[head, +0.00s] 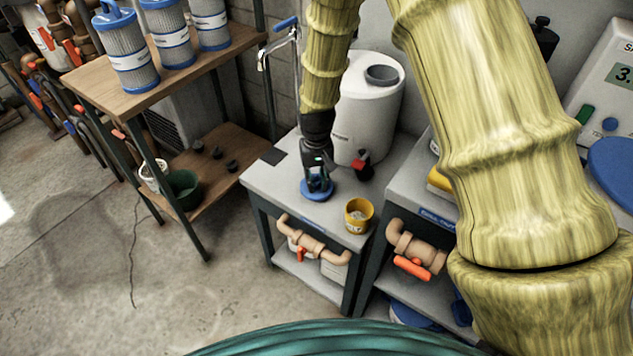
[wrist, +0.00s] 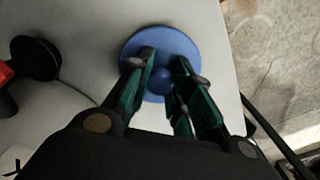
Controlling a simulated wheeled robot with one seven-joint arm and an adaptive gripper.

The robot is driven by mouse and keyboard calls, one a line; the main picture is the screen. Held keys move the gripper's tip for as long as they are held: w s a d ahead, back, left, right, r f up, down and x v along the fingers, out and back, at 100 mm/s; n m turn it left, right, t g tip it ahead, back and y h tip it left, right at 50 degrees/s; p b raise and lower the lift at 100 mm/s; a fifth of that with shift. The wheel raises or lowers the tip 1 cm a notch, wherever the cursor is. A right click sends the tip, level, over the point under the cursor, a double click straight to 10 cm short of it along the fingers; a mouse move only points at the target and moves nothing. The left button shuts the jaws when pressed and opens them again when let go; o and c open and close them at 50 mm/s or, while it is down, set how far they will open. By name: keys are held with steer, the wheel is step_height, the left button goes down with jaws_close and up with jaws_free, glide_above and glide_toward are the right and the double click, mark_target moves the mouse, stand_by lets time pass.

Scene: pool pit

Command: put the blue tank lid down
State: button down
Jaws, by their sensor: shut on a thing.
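The blue tank lid (head: 319,192) is a round disc with a knob on top, at the grey table's left part. My gripper (head: 317,182) is above it with its fingers shut around the knob. In the wrist view the lid (wrist: 184,43) lies flat beneath the fingers (wrist: 165,72), near the table edge. I cannot tell whether the lid touches the table top. The white tank (head: 367,115) stands behind my gripper with a dark round opening (head: 381,74) on top.
A yellow cup (head: 358,216) stands right of the lid on the grey table (head: 280,185). A red and black tap (head: 361,166) sits at the tank's foot. A dark square (head: 274,157) lies at the back left. A wooden shelf (head: 100,75) with blue filters stands left.

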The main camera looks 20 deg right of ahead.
mark_target(316, 178)
steer(key=shift+f, duration=0.65)
steer(key=shift+f, duration=0.15)
steer(key=c, duration=1.3)
jaws_free()
step_height(316, 178, up, 12)
steer(key=shift+r, duration=0.15)
